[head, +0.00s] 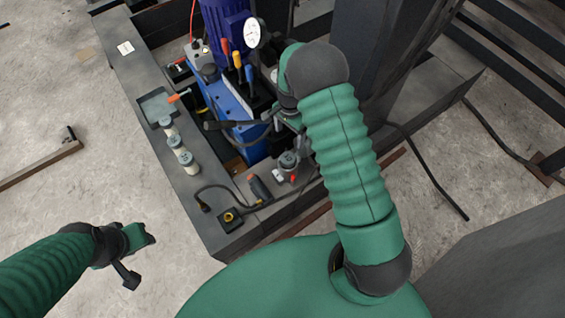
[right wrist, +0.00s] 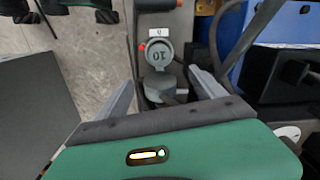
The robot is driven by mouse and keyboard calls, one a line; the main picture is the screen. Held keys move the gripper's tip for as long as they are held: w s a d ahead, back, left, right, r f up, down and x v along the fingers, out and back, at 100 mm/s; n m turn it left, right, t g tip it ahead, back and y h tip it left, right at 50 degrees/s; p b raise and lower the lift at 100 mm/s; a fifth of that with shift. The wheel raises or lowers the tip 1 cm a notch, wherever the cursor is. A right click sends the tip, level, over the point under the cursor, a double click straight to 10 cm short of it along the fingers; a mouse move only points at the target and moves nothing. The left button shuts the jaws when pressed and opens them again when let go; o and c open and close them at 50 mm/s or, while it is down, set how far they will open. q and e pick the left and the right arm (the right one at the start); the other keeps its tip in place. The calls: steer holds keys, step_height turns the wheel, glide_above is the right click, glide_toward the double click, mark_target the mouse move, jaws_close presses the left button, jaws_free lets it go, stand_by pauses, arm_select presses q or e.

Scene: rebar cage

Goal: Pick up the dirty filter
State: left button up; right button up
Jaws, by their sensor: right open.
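My right gripper (head: 290,117) reaches over the rear of the grey base, partly hidden by my arm. In the right wrist view the right gripper (right wrist: 161,77) is open, its two grey fingers spread. A round grey fitting (right wrist: 159,86) with a raised round lid (right wrist: 159,54) marked "10" shows between and beyond the fingers; I cannot tell whether they touch it. A similar grey round part (head: 289,160) stands on the base in the head view. I cannot tell which part is the dirty filter. My left gripper (head: 133,250) hangs over the floor at lower left; its jaws are unclear.
Three pale capped cylinders (head: 177,144) stand in a row on the base's left ledge, near a shallow tray (head: 157,105) with an orange-handled tool. A blue power unit (head: 232,105) with coloured levers and a gauge (head: 253,33) stands behind. Black cables lie around; a dark column stands right.

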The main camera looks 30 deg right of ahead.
steer(key=b, duration=0.2)
glide_above(287, 158)
steer(key=f, duration=0.7)
steer(key=shift+a+f, duration=0.35)
steer(key=f, duration=0.1)
steer(key=d+f, duration=0.1)
steer(key=f, duration=0.1)
steer(key=f+b, duration=0.1)
steer(key=shift+d+f, duration=0.3)
steer(key=shift+f, duration=0.1)
steer(key=f, duration=0.2)
steer(key=a+f+b, duration=0.1)
steer(key=shift+s+a+f+b, duration=0.1)
steer(key=shift+f+b, duration=0.2)
steer(key=shift+f, duration=0.05)
steer(key=shift+d, duration=0.25)
steer(key=c, duration=0.6)
steer(key=shift+a, duration=0.2)
steer(key=c, duration=1)
arm_select(q)
steer(key=f, duration=0.2)
steer(key=a+f, duration=0.1)
steer(key=f, duration=0.2)
steer(key=shift+a, duration=0.2)
arm_select(e)
jaws_close()
